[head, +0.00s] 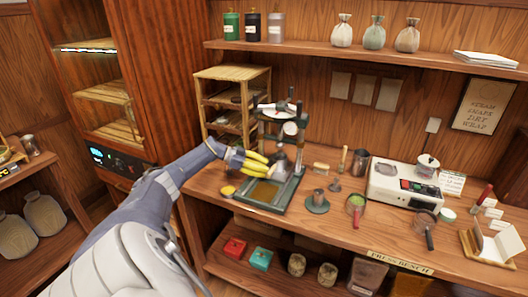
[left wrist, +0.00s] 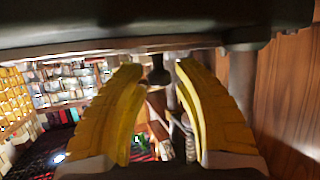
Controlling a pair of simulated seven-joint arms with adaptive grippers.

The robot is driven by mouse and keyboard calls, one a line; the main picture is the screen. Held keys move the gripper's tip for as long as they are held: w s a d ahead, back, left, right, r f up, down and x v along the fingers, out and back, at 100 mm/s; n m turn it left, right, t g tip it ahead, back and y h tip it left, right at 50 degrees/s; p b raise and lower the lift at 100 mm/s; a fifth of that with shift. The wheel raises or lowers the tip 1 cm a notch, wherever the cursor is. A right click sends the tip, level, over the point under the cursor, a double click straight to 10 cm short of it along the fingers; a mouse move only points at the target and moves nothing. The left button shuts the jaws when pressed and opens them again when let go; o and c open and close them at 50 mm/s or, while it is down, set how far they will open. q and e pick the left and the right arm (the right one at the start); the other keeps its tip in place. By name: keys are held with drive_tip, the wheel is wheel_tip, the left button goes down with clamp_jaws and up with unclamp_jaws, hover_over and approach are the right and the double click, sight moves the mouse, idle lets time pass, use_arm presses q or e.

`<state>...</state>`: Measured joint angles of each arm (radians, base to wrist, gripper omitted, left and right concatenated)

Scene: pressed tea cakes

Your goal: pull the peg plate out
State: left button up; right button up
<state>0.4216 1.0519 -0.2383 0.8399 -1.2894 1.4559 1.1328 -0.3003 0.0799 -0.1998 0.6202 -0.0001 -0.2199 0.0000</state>
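The dark green metal press (head: 290,130) stands on the bench, with a flat base frame (head: 284,197) and an amber-brown plate (head: 263,192) in that base. I cannot tell for sure which part is the peg plate. My left gripper (head: 266,164) reaches in from the left, its yellow fingers at the press, above the base and beside a grey cone-shaped part (head: 281,160). In the left wrist view the gripper's fingers (left wrist: 157,72) are apart, with a dark round knob (left wrist: 158,76) showing between the tips; contact cannot be told. My right gripper is not in view.
A wooden rack (head: 235,75) stands behind the press at left. A small yellow dish (head: 227,190) lies left of the base.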

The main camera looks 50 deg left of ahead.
use_arm(q)
drive_tip(key=shift+c, duration=0.4)
clamp_jaws()
drive_tip(key=shift+w+r, duration=0.1)
drive_tip(key=shift+r, duration=0.05)
